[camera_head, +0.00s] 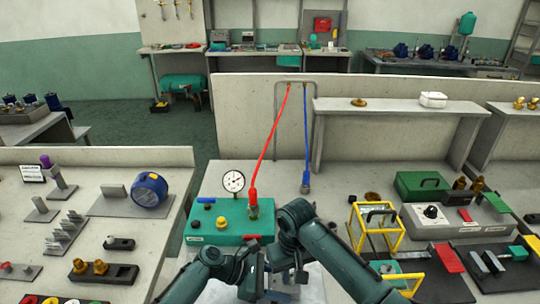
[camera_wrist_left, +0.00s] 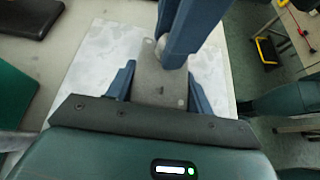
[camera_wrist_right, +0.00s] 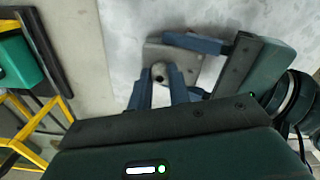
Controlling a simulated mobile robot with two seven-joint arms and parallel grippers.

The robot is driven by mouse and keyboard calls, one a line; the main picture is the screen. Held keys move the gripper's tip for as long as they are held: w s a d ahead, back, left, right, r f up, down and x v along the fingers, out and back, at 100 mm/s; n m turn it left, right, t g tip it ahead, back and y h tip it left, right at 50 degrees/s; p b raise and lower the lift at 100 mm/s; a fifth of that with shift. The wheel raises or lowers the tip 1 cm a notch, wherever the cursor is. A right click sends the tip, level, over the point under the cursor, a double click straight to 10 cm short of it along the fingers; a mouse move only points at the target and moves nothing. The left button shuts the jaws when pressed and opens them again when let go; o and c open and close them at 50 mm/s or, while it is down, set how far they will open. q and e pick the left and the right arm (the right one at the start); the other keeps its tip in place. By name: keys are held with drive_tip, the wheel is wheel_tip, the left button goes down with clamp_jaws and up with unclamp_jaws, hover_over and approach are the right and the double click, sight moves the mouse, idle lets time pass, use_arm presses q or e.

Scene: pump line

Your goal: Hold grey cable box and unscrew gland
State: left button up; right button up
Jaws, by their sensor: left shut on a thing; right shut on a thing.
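The grey cable box (camera_wrist_left: 158,88) sits between the two blue fingers of my left gripper (camera_wrist_left: 160,80), which is shut on it over a pale mottled sheet (camera_wrist_left: 95,60). The gland (camera_wrist_right: 159,72), a small round metallic piece, sits at the box's edge between the fingers of my right gripper (camera_wrist_right: 160,80), shut on it. In the right wrist view, the grey box (camera_wrist_right: 208,68) shows behind the gland, with left gripper fingers beside it. In the head view, both grippers meet low in the middle, and my arms mostly hide the box and gland.
A teal pump unit (camera_head: 210,222) with a gauge (camera_head: 233,181) and red hose (camera_head: 268,145) stands behind my left arm. A yellow frame (camera_head: 355,232) stands close to my right arm. Black mats with parts lie farther right (camera_head: 440,290).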

drive_tip(key=o, duration=0.8)
drive_tip(key=shift+r, duration=2)
drive_tip(key=shift+f, duration=0.1)
drive_tip(key=shift+f, duration=0.35)
